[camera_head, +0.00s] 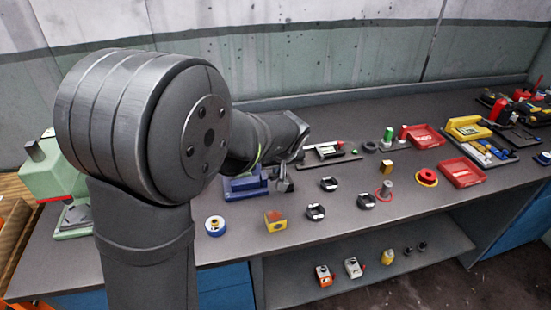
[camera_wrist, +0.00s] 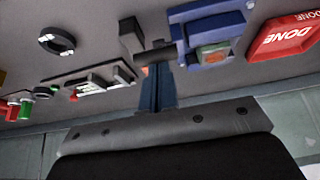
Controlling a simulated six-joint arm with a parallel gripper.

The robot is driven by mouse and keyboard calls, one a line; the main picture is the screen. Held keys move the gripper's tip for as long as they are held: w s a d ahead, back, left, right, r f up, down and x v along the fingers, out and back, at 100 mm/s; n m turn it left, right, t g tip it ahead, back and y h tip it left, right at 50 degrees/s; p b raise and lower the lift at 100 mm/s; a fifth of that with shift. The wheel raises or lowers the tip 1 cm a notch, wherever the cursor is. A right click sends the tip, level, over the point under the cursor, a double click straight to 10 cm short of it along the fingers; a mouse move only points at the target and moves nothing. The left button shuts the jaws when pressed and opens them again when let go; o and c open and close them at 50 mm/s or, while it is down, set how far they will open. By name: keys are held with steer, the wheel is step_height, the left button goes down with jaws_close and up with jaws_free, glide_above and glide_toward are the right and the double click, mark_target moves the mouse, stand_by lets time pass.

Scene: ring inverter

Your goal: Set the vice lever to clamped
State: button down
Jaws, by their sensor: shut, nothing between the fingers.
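The blue vice (camera_head: 243,187) stands on the bench, partly hidden behind my arm in the head view. It also shows at the upper right of the wrist view (camera_wrist: 208,48), with an orange-and-green block in it. A dark lever-like part (camera_wrist: 131,36) with a short dark bar lies beside the vice's left side in the wrist view. My gripper (camera_wrist: 157,72) is shut and empty, its fingers pointing toward this part and the vice. The fingertips overlap the bar in the picture; I cannot tell whether they touch. In the head view my forearm hides much of this area.
A red DONE tray (camera_wrist: 283,37) lies beside the vice. A dark tray with tools (camera_head: 330,157) lies on its other side. Several black rings, a yellow block (camera_head: 275,221) and a blue-white roll (camera_head: 215,226) stand nearer the front edge. A green machine (camera_head: 52,175) stands left.

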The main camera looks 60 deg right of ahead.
steer(key=shift+s+a+f, duration=0.5)
steer(key=shift+a+f, duration=0.05)
steer(key=shift+f, duration=0.35)
steer(key=shift+s+a+f, duration=0.5)
steer(key=shift+s+f, duration=0.05)
steer(key=shift+f, duration=0.35)
steer(key=shift+s+a+f, duration=0.5)
steer(key=shift+a+f, duration=0.05)
steer(key=shift+f, duration=0.35)
steer(key=shift+r, duration=0.1)
steer(key=s+a+r, duration=0.5)
steer(key=s+a, duration=0.2)
steer(key=shift+r, duration=0.3)
